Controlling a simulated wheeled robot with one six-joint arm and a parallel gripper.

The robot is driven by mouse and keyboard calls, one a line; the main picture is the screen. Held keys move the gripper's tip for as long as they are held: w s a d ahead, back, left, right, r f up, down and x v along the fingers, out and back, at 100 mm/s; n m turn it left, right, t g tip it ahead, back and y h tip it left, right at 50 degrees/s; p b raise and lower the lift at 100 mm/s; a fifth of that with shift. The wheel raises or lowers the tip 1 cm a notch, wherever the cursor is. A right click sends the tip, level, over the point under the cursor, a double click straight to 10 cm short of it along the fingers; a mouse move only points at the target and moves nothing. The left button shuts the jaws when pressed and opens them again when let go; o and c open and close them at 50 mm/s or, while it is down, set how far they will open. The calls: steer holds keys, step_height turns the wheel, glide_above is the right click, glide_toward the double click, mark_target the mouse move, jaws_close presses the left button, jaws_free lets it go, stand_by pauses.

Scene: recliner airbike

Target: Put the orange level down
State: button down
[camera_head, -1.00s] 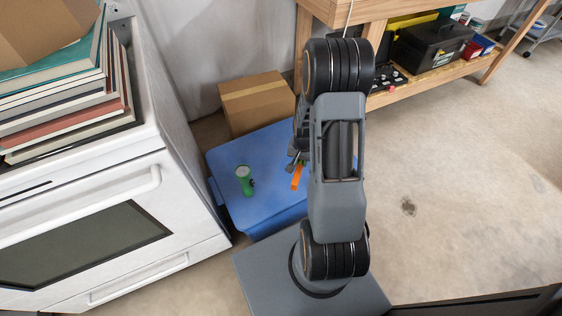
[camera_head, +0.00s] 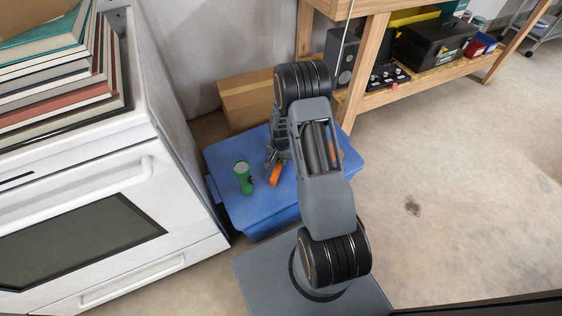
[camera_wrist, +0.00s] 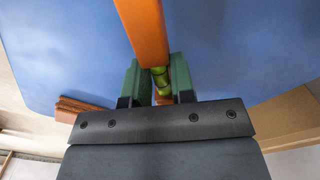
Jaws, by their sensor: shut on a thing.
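The orange level (camera_head: 275,174) is held by my gripper (camera_head: 270,158) over the blue bin lid (camera_head: 230,205) in the head view. In the wrist view the orange level (camera_wrist: 146,32) runs between the two green finger pads of my gripper (camera_wrist: 157,85), with its yellow-green vial between them. The blue lid (camera_wrist: 60,55) fills the background there. I cannot tell whether the level touches the lid. My arm hides part of the lid in the head view.
A brown-orange object (camera_head: 335,150) shows at the lid's right, partly behind my arm. A cardboard box (camera_head: 245,100) is behind, a white stove (camera_head: 100,200) at left, a wooden workbench (camera_head: 362,75) at upper right.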

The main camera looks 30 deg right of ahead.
steer(key=shift+f, duration=0.55)
steer(key=shift+f, duration=0.1)
steer(key=c, duration=1)
jaws_free()
steer(key=shift+o, duration=0.2)
steer(key=s+a+r+n+t+p, duration=0.1)
steer(key=s+a+r+n+p, duration=0.15)
steer(key=r, duration=1.15)
steer(key=s+a+r+n+p, duration=0.1)
steer(key=s+a+r+n, duration=0.15)
steer(key=r, duration=1.05)
steer(key=s+a+r+n+t, duration=0.1)
steer(key=s+a+r, duration=0.1)
steer(key=s+r, duration=0.2)
steer(key=s+a+r+n, duration=0.2)
steer(key=s+r, duration=0.2)
steer(key=s, duration=0.5)
steer(key=shift+a+t, duration=0.25)
steer(key=shift+t, duration=0.15)
